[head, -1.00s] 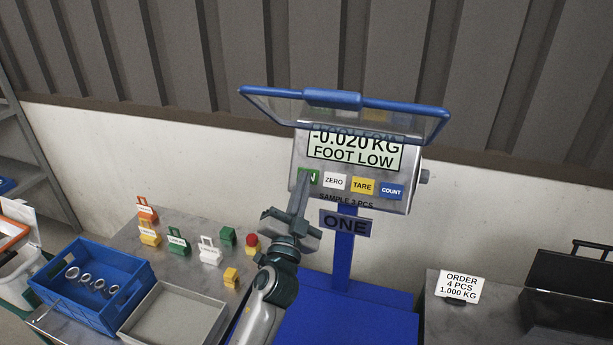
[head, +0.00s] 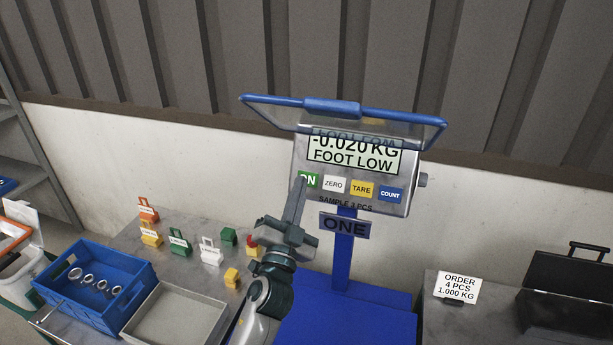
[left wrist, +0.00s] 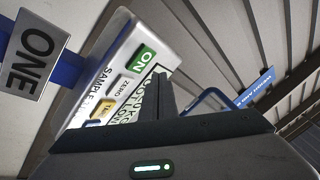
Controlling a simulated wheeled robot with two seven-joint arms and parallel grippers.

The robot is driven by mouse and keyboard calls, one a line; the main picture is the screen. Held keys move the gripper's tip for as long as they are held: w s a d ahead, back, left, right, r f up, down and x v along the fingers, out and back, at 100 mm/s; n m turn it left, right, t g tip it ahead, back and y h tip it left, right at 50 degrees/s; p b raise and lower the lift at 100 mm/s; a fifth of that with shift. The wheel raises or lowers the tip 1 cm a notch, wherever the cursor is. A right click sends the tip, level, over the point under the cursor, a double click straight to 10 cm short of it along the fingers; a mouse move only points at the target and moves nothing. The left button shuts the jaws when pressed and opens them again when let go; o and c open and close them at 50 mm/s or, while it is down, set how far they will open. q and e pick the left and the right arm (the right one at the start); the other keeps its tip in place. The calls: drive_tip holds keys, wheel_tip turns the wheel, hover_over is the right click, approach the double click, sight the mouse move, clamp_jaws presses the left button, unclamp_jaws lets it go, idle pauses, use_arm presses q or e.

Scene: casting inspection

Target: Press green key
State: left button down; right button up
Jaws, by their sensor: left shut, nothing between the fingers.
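The green ON key (head: 309,180) is at the left end of the key row on the scale's display head (head: 398,203). In the left wrist view the green key (left wrist: 145,57) shows clear of the fingers. The display reads -0.020 KG and FOOT LOW. My right gripper is not in view.
White ZERO (head: 334,185), yellow TARE (head: 362,189) and blue COUNT (head: 391,194) keys sit to the right. A clear blue-rimmed lid (head: 333,105) is raised above the display. A blue crate (head: 115,312), grey tray (head: 205,306) and small coloured blocks stand at left.

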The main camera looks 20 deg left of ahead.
use_arm(q)
drive_tip(key=s, duration=0.1)
drive_tip(key=s+r+p, duration=0.1)
drive_tip(key=s, duration=0.1)
drive_tip(key=shift+s+r+p, duration=0.25)
drive_tip(key=shift+r+p, duration=0.05)
drive_tip(key=shift+a+f, duration=0.1)
idle(1.5)
